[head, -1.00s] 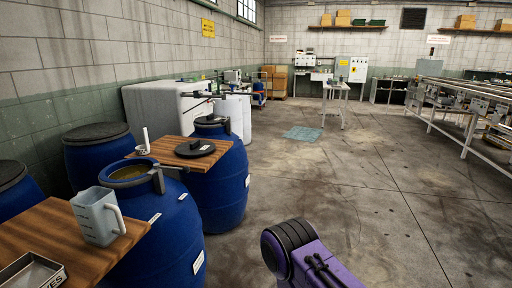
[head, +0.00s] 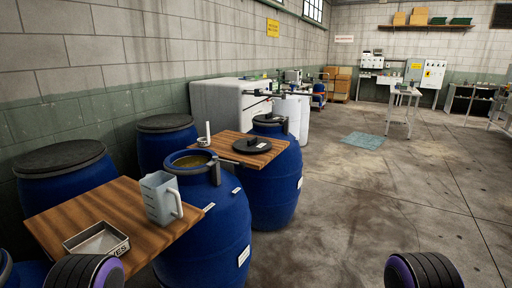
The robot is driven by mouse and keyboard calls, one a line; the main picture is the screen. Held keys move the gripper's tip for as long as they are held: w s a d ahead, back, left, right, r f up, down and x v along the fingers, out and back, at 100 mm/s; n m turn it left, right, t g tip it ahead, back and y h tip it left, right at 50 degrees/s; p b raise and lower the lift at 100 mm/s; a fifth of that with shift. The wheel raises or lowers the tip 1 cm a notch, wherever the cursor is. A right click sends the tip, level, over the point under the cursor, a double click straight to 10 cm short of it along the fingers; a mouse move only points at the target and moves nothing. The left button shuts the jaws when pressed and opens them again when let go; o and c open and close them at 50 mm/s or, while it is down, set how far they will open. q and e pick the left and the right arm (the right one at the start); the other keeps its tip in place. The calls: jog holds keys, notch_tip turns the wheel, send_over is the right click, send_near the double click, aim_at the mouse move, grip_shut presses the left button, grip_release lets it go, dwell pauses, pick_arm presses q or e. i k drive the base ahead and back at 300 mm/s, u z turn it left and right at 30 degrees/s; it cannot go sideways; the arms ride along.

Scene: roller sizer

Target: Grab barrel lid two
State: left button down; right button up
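A round black lid (head: 252,147) with a raised knob lies flat on a small wooden board (head: 222,140) beside an open blue barrel (head: 205,240). More black lids sit closed on two blue barrels by the wall: one lid at the left (head: 60,157), one farther back (head: 166,123). Another blue barrel (head: 278,190) stands behind the open one, with a dark top (head: 268,120) partly showing. I cannot tell which lid is number two. Dark, purple-edged parts of my arms show at the bottom left and bottom right. Neither gripper is in view.
A nearer wooden board (head: 130,205) holds a grey measuring jug (head: 160,198) and a metal tray (head: 97,240). A white tank (head: 228,100) stands beyond the barrels.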

aim_at(254, 145)
jog(key=z, duration=0.55)
jog(key=k, duration=0.65)
jog(key=z, duration=0.95)
jog(key=i, duration=3.8)
jog(key=u, duration=0.95)
jog(key=i, duration=1.05)
jog(key=u, duration=1)
